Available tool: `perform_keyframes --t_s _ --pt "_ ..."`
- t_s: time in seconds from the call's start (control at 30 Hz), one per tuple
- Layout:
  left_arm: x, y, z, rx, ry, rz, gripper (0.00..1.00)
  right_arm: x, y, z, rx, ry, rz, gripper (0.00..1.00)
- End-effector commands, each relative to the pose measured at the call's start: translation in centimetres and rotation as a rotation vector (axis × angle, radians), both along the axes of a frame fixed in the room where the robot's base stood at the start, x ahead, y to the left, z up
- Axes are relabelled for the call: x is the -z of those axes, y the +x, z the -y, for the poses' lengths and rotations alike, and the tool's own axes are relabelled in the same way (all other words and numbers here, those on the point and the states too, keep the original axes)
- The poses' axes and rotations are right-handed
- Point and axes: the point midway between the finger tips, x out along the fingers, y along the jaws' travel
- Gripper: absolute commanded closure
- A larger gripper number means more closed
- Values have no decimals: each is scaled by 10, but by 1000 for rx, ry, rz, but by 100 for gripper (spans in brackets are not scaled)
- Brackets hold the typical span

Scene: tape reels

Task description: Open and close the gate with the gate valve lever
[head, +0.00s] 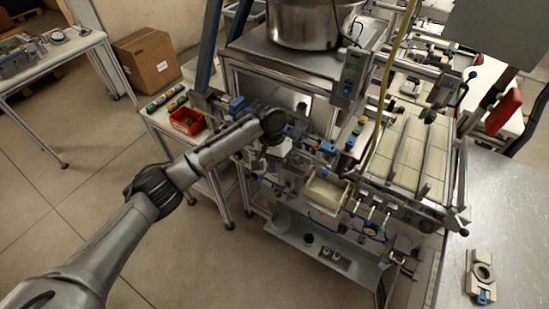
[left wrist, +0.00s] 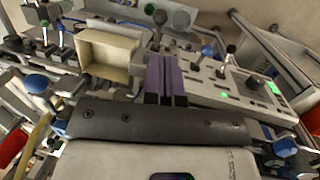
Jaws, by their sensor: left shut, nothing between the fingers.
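My left arm reaches in from the left of the head view to the machine, where its dark wrist hides most of the left gripper. In the left wrist view the purple fingers of my left gripper (left wrist: 163,62) are together with nothing between them. Just beyond their tips stands a lever with a dark ball knob (left wrist: 160,18); a gap or contact is hard to judge. I cannot tell which lever is the gate valve lever. My right gripper is not in view.
An open cream box (left wrist: 108,52) is left of the fingers. A yellow hose (head: 384,95) hangs ahead.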

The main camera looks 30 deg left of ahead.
Motion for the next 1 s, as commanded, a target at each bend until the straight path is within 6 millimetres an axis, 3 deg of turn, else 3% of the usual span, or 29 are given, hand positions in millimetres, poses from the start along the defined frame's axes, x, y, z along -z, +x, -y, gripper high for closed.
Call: perform_keyframes --t_s 0.2,0.5,1.0 --pt "40 -6 8 0 -1 -2 100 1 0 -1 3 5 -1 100" --pt "76 -11 15 -1 0 -1 100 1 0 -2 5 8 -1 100" --pt "87 -12 17 0 -1 1 100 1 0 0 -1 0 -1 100"
